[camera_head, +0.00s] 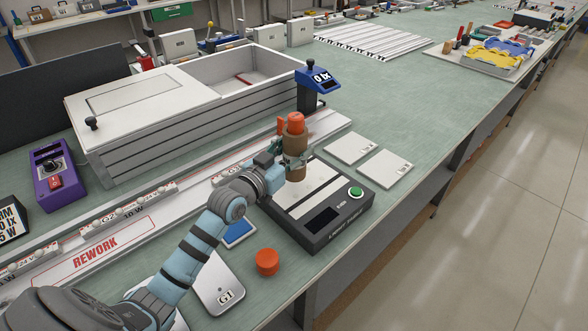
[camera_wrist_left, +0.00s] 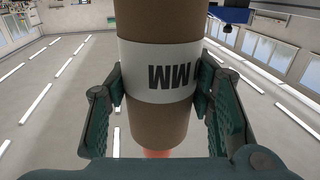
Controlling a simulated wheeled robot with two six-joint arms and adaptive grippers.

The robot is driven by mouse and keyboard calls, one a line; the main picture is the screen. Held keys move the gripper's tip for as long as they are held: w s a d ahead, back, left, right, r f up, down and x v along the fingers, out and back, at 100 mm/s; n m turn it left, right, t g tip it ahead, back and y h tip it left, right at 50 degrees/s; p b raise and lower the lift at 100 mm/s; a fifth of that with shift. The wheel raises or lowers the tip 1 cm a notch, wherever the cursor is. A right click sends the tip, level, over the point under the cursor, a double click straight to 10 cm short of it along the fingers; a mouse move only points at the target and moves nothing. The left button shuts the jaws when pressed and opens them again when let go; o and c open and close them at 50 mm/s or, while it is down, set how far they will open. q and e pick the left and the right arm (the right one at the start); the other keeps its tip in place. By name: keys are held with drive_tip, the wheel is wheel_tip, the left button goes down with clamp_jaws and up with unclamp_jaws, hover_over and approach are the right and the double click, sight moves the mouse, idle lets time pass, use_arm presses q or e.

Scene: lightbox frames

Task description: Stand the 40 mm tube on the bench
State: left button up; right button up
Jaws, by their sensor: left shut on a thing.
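A brown cardboard tube (camera_head: 296,172) with an orange cap (camera_head: 295,122) on its top end is upright in my left gripper (camera_head: 293,157). The gripper is shut around the tube's middle. In the left wrist view the tube (camera_wrist_left: 158,122) has a white label (camera_wrist_left: 160,72) with "MM" upside down; the number is not readable. The tube's lower end is over the black device (camera_head: 320,240) with a pale top plate; I cannot tell if it touches. The bench (camera_head: 400,88) is green. My right gripper is not in view.
A loose orange cap (camera_head: 267,262) lies on the bench in front of the device. Two pale plates (camera_head: 384,175) lie to its right.

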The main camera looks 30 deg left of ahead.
use_arm(q)
wheel_tip(320, 180, down, 4)
drive_tip(key=shift+s+f+b, duration=0.1)
drive_tip(key=shift+f+b, duration=0.1)
drive_tip(key=shift+b, duration=0.75)
drive_tip(key=shift+r, duration=0.15)
drive_tip(key=o, duration=1.2)
